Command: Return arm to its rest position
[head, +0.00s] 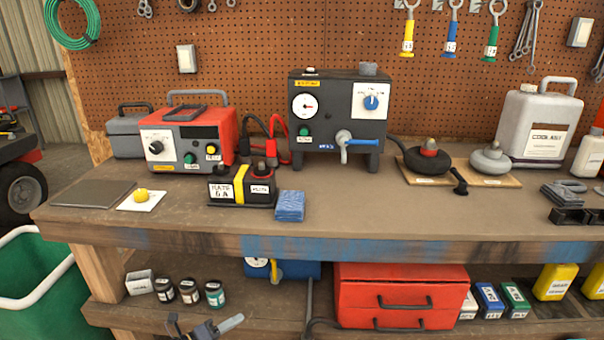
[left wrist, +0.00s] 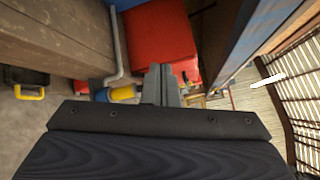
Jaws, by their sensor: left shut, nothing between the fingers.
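My left gripper (head: 231,323) shows at the bottom edge of the head view, low in front of the bench's lower shelf and below the benchtop. In the left wrist view its two grey fingers (left wrist: 160,85) are together with nothing between them. The rest of the left arm is mostly out of the head view. My right gripper is in neither view.
The workbench (head: 400,230) holds a red charger (head: 187,140), a battery (head: 241,186), a dark gauge box (head: 338,120) and a coolant jug (head: 537,120). The lower shelf holds small jars (head: 189,291) and a red toolbox (head: 400,296). A green bin (head: 40,275) stands left.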

